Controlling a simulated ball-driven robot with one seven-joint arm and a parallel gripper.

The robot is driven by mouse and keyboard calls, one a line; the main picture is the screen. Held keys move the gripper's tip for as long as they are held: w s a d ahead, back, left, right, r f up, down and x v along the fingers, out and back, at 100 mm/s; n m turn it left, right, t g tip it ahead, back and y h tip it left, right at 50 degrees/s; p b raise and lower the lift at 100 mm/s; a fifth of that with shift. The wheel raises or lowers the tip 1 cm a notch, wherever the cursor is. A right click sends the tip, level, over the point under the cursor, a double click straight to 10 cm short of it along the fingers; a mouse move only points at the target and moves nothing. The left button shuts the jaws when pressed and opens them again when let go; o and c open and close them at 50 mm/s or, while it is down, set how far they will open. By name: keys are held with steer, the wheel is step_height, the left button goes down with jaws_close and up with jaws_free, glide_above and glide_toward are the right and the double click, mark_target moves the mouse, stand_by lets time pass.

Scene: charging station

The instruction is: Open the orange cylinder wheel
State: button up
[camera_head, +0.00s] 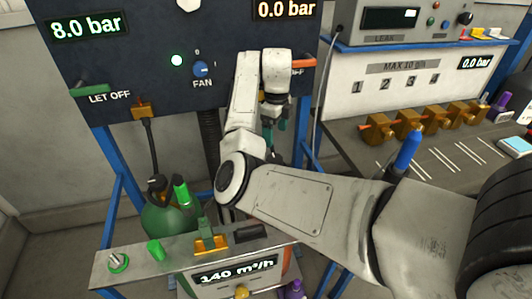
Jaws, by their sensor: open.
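My arm crosses the middle of the view. My gripper (275,126) hangs below the panel's 0.0 bar side, its teal fingers pointing down. The fingers are partly covered by my own arm, and I see nothing between them. The orange cylinder is mostly hidden behind my arm and the front box; a small orange patch (291,262) at the box's right end may be part of it. Its wheel is not visible, so I cannot tell whether my gripper touches it.
A green cylinder (168,218) stands at left below the dark panel (125,70), which reads 8.0 bar and 0.0 bar. A flow box (140,266) reading 140 m³/h is in front. A bench (360,145) with several brass valves stands at right.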

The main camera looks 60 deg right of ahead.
mark_target(275, 158)
step_height(275, 158, down, 10)
steer(key=shift+f+p, duration=0.1)
steer(key=shift+p, duration=0.2)
steer(key=shift+c, duration=0.5)
steer(key=c, duration=1)
steer(key=shift+o, duration=0.2)
